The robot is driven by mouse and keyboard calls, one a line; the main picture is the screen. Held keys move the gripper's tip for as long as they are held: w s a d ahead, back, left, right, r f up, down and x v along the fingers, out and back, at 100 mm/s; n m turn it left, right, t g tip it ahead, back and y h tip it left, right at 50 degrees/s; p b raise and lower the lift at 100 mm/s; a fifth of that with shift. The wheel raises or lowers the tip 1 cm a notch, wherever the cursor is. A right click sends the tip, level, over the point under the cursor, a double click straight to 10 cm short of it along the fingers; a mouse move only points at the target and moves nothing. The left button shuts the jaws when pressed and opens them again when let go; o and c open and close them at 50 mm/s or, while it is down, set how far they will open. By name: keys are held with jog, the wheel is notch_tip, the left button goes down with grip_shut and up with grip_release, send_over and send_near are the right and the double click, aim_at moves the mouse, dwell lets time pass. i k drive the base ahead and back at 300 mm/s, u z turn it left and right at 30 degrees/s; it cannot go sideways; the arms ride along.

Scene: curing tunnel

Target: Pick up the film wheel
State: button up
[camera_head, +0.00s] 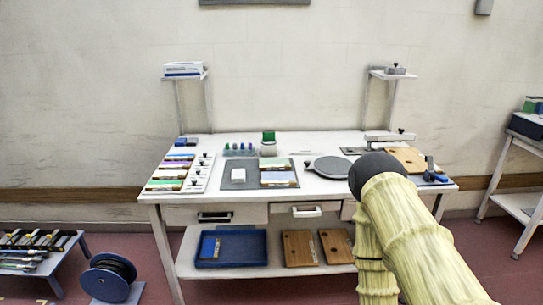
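A dark wheel-like reel with a blue rim (107,279) is at the lower left, on a grey base near the floor. It may be the film wheel, but I cannot tell for sure. A round grey disc (332,167) with a dark knob lies on the table, right of the middle. My arm, pale and bamboo-like with a dark rounded joint, rises from the lower right in front of the table's right part. No gripper fingers show, so my gripper's place and state are hidden.
The white table (240,197) carries coloured sample strips (175,169), a grey mat (209,178) and wooden boards (408,158). Its lower shelf holds a blue tray (262,246). A low rack (52,262) stands left, a side stand (525,207) right. Red floor (484,265) is clear right of my arm.

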aim_at(268, 137)
jog(key=z, duration=1)
jog(key=i, duration=1.4)
jog(key=u, duration=2.05)
